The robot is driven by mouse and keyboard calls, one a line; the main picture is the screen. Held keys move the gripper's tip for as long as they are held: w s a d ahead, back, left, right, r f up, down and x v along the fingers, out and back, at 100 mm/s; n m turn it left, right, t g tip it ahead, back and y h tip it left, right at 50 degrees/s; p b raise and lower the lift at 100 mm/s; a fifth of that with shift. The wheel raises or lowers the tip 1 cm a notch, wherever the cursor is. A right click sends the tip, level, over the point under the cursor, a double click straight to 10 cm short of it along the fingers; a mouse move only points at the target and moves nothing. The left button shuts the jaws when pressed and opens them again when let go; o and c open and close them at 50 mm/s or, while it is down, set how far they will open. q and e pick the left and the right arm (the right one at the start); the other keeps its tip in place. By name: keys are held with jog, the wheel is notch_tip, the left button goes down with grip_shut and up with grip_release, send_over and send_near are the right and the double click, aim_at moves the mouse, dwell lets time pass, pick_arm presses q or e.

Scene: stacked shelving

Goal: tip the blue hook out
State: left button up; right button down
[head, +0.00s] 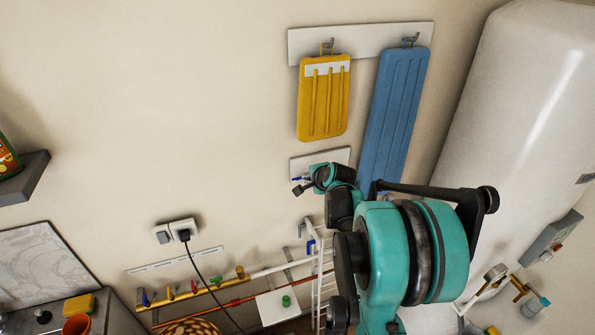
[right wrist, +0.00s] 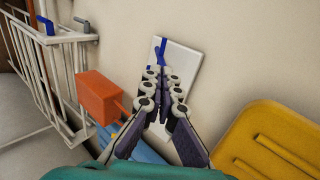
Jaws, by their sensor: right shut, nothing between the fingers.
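The blue hook (right wrist: 160,50) is on a small white wall plate (right wrist: 182,62) in the right wrist view. Its upper part shows just beyond my right fingertips, and its lower part is hidden by them. In the head view the hook (head: 298,178) is a small blue spot low on the white plate (head: 335,158), beside my right gripper (head: 302,188). My right gripper (right wrist: 160,78) is shut and empty, its fingertips close in front of the plate. I cannot tell whether they touch the hook. My left gripper is not in view.
A white wire rack (right wrist: 62,60) is near. A large white tank (head: 515,120) stands at right.

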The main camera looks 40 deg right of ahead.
jog(key=shift+f, duration=0.1)
dwell(0.3)
jog(key=shift+s+a+f+b, duration=0.2)
jog(key=shift+s+f+b, duration=0.35)
jog(key=shift+f+b, duration=0.05)
jog(key=shift+f, duration=0.15)
jog(key=shift+s+a+f+b, duration=0.1)
jog(key=shift+s+f+b, duration=0.3)
jog(key=shift+f+b, duration=0.3)
jog(key=shift+f, duration=0.1)
dwell(0.5)
jog(key=shift+s+a+f+b, duration=0.15)
jog(key=shift+s+f+b, duration=0.25)
jog(key=shift+f+b, duration=0.35)
jog(key=shift+w, duration=0.1)
jog(key=shift+r, duration=0.1)
